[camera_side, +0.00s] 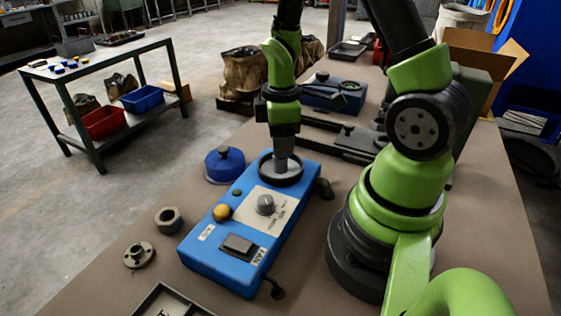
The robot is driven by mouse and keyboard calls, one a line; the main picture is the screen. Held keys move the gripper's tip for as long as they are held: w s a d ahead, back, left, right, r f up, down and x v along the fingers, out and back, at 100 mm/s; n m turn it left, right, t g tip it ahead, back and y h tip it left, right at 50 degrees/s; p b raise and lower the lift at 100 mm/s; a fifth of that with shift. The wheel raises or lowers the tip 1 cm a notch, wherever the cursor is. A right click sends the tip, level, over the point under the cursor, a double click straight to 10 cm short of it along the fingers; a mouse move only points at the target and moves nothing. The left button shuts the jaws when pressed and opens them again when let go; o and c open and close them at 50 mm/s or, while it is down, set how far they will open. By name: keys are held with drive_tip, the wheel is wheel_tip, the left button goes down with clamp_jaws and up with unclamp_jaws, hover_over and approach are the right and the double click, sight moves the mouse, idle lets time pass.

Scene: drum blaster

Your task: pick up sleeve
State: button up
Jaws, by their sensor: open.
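The sleeve is not certain to me; a short grey hollow ring (170,219) lies on the brown table, left of the blue control box (218,255), and fits the name best. A grey flanged piece (138,255) with a central hub lies nearer the front, apart from it. My gripper (283,165) points straight down over the dark round opening (281,177) at the far end of the blue box. It is open. Its fingertips are small here, and I cannot tell whether they touch the grey part inside the opening. My gripper is well apart from the hollow ring.
The box top carries a yellow button (222,212), a grey knob (266,204) and a dark switch (239,246). A blue round lidded pot (225,164) stands left of the box. A tray (168,302) lies at the front edge. Another blue unit (333,95) stands behind.

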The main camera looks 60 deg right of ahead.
sight(281, 162)
drive_tip(key=shift+a+f, duration=0.1)
drive_tip(key=shift+f, duration=2.2)
drive_tip(key=c, duration=0.7)
